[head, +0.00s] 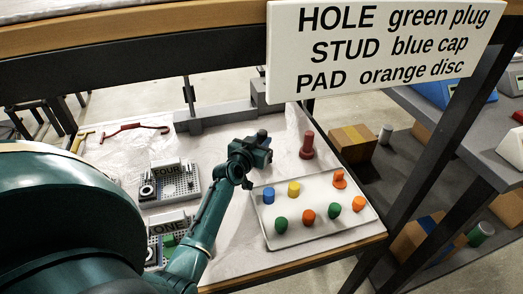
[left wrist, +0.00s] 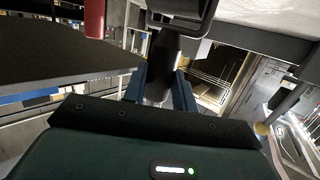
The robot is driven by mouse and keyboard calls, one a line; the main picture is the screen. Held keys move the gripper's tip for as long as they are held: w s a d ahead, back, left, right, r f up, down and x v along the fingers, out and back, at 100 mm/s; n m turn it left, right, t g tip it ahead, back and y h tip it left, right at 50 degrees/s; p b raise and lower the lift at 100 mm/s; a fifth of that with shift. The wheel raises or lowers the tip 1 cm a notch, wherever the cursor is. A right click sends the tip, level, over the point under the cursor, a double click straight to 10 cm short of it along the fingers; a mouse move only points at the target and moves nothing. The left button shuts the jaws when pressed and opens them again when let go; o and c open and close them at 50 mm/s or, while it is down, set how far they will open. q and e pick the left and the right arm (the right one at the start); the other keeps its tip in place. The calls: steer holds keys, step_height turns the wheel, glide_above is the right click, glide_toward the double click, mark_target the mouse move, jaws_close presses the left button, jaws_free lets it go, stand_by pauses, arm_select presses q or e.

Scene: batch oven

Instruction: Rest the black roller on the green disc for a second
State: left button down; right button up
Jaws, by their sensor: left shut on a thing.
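My left gripper (head: 250,162) is above the table, just left of the tray's back corner. It is shut on a dark cylinder, which looks like the black roller; the roller shows between the blue fingers in the left wrist view (left wrist: 165,62). A green piece (head: 281,224) lies at the tray's front left and another green piece (head: 335,210) nearer its middle. A flat green patch (head: 168,240) shows on the block marked ONE, partly behind my arm. I cannot tell which is the green disc. The roller is apart from all of them. My right gripper is not in view.
The white tray (head: 262,213) also holds blue, yellow and orange pieces. A red post (head: 307,146) stands behind it. Blocks marked FOUR (head: 176,184) and ONE (head: 158,222) stand left. A sign (head: 380,45) hangs at the upper right. A grey bar (head: 215,117) lies at the back.

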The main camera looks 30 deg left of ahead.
mark_target(260, 134)
arm_select(q)
steer(key=shift+r, duration=0.55)
steer(key=shift+r+p, duration=0.55)
steer(key=shift+p, duration=0.25)
steer(key=shift+r+p, duration=2.2)
steer(key=shift+r, duration=0.05)
steer(key=shift+r+p, duration=0.9)
steer(key=shift+r, duration=0.1)
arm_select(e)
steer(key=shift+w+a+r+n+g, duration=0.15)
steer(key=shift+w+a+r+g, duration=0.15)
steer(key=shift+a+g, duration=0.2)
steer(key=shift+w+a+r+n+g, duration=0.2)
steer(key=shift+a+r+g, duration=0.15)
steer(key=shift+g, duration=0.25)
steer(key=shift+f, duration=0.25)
